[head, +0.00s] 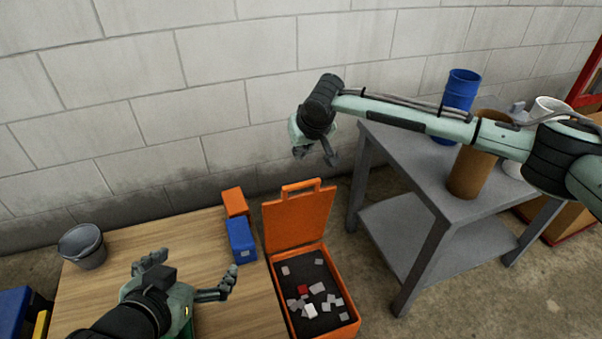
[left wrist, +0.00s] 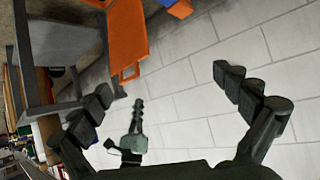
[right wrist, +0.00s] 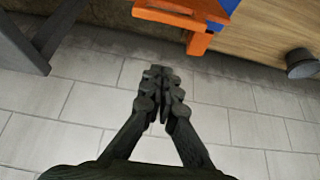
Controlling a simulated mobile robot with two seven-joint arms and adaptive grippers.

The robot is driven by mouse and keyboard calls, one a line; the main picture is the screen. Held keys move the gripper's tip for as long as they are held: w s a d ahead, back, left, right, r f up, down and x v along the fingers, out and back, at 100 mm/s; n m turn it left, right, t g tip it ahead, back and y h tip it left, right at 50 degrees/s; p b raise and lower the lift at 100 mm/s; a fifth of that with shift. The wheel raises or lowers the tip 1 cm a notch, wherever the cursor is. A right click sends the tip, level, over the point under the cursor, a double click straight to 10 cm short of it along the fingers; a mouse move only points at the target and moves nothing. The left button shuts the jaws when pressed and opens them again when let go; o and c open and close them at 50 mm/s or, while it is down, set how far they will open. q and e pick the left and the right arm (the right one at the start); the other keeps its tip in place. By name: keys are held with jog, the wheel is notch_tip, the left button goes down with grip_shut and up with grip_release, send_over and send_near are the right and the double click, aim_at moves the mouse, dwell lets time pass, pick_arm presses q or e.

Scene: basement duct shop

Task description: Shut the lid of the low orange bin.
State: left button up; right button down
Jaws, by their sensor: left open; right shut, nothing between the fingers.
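The low orange bin (head: 350,325) stands at the right end of the wooden table, with grey and white scraps and a red piece inside. Its lid (head: 296,222) is open and stands up at the back, with a loop handle on top. The lid also shows in the left wrist view (left wrist: 127,32) and right wrist view (right wrist: 172,17). My right gripper (head: 316,156) is shut and empty, above and behind the lid, apart from it; its fingers meet in the right wrist view (right wrist: 158,72). My left gripper (head: 192,266) is open and empty over the table, left of the bin.
A blue box (head: 241,240) and a small orange box (head: 235,202) sit left of the lid. A grey bucket (head: 83,247) is at the table's far left. A grey bench (head: 412,165) with a blue barrel (head: 460,92) and brown cylinder (head: 470,175) stands right. A block wall (head: 220,100) is behind.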

aim_at(301, 183)
pick_arm(q)
jog(key=w+d+r+t+h+b, duration=0.1)
jog(key=w+d+r+t, duration=0.1)
jog(key=d+r, duration=0.2)
jog(key=shift+w+r+t+h, duration=0.2)
jog(key=shift+r+t+h, duration=0.2)
jog(key=shift+r, duration=0.05)
pick_arm(e)
jog(key=shift+s+f, duration=0.1)
jog(key=shift+f, duration=3.45)
